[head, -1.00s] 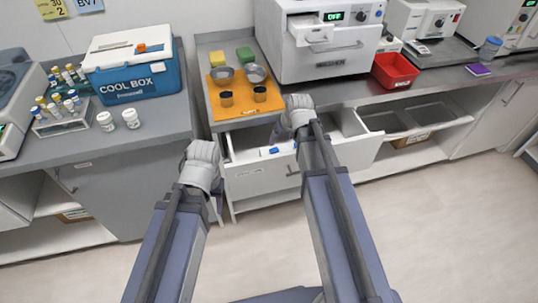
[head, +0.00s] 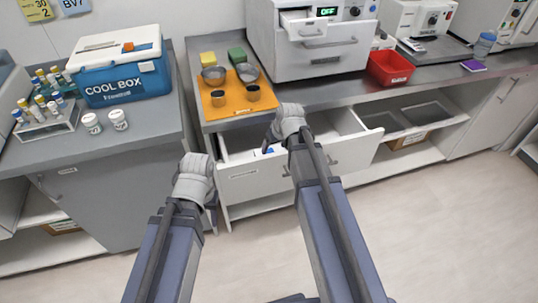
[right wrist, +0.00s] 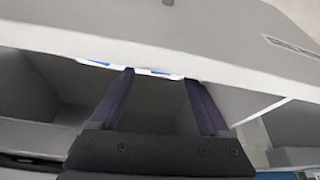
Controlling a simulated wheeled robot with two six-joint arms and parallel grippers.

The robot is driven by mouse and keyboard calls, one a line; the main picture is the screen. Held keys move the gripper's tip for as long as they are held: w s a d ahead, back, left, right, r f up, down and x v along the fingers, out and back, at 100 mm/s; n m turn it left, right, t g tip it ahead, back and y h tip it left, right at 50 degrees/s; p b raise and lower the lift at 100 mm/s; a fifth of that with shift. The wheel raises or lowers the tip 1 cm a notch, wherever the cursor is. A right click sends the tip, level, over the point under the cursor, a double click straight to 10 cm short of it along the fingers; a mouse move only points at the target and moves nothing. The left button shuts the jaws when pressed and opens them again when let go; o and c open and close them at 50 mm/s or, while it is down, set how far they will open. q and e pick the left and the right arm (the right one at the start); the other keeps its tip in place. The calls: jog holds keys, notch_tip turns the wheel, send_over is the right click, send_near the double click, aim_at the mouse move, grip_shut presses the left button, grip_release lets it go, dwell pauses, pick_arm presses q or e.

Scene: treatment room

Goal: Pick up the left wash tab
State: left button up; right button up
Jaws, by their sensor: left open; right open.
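The open drawer (head: 250,184) under the counter holds small white-and-blue pieces, probably the wash tabs. One blue bit (head: 267,150) shows inside it in the head view; the rest is hidden by the drawer front and my right arm. In the right wrist view, one white-and-blue piece (right wrist: 95,63) shows at the left and another (right wrist: 160,73) lies in line with the gap between the fingers, both partly cut off by the drawer front. My right gripper (head: 272,132) is open and empty over the drawer. My left gripper (head: 212,208) is open, left of the drawer front.
An orange mat (head: 236,108) with bowls and dark cups lies on the counter above the drawer. A cool box (head: 125,82), a vial rack (head: 48,122) and two white jars stand at left. A red bin (head: 390,68) and machines stand at right. The floor in front is clear.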

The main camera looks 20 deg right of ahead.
aim_at(269, 151)
jog(key=shift+w+a+b+x, duration=0.1)
jog(key=shift+w+b+x, duration=0.05)
jog(key=shift+b+x, duration=1.1)
jog(key=shift+w+a+b+x, duration=0.1)
jog(key=shift+w+b+x, duration=0.1)
jog(key=shift+b+x, duration=1)
jog(key=shift+r, duration=0.1)
grip_shut()
